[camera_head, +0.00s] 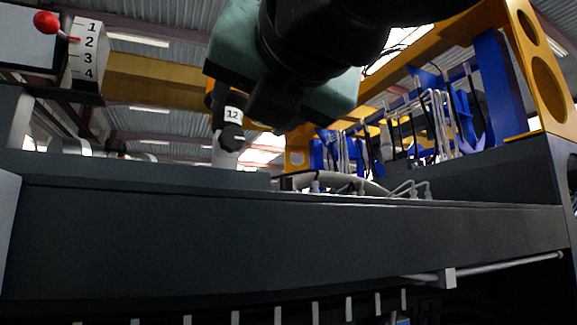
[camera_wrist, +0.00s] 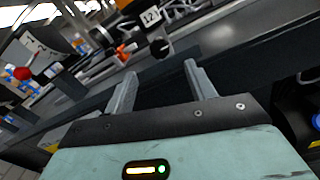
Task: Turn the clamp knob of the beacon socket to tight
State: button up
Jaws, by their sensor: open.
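The beacon socket is a light grey upright post (camera_head: 227,157) with a white "12" label, standing behind the dark chassis beam in the head view. Its clamp knob (camera_head: 231,137) is black and sits just below the label. In the wrist view the knob (camera_wrist: 160,46) is ahead of my gripper (camera_wrist: 160,68), roughly in line with the gap between the fingers. The two grey fingers are apart, with nothing between them, and do not appear to touch the knob. In the head view my arm and gripper body cover the area right above the post. Whether the knob is tight cannot be told.
A dark beam (camera_head: 290,235) runs across the front. A red-knobbed lever (camera_head: 46,22) stands beside a plate numbered 1 to 4 (camera_head: 88,48) at upper left. Hoses and fittings (camera_head: 340,183) lie right of the post; blue frames (camera_head: 497,95) stand farther right.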

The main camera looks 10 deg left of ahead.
aim_at(233, 138)
jog(key=p+x, duration=0.3)
jog(key=x, duration=0.8)
jog(key=shift+a, duration=0.1)
jog(key=c, duration=1)
